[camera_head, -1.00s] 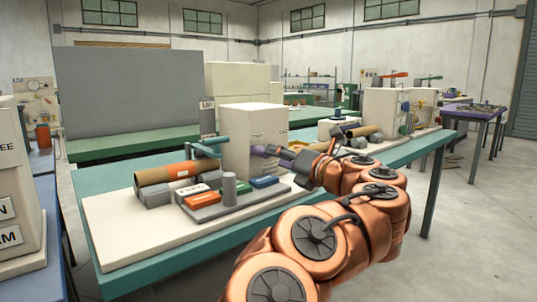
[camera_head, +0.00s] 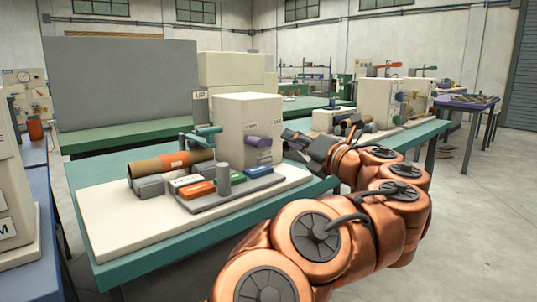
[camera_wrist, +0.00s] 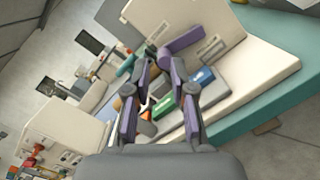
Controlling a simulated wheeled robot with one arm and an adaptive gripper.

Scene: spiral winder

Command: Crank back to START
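The winder's cream box (camera_head: 232,117) stands on a cream board (camera_head: 130,225). A purple grip (camera_head: 258,142) sticks out of its right face, and small labels there are too small to read surely. The grip also shows in the wrist view (camera_wrist: 183,37), just beyond my fingertips. My gripper (camera_head: 288,139) is right of the purple grip and apart from it. In the wrist view my gripper (camera_wrist: 158,56) has its two fingers apart with nothing visibly held between them. I cannot read a START mark.
Left of the box lie a brown tube (camera_head: 146,166) with an orange band and a teal arm (camera_head: 203,136). Orange, green and blue blocks (camera_head: 229,171) and a grey post (camera_head: 223,180) stand in front. More equipment (camera_head: 380,97) stands further back right.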

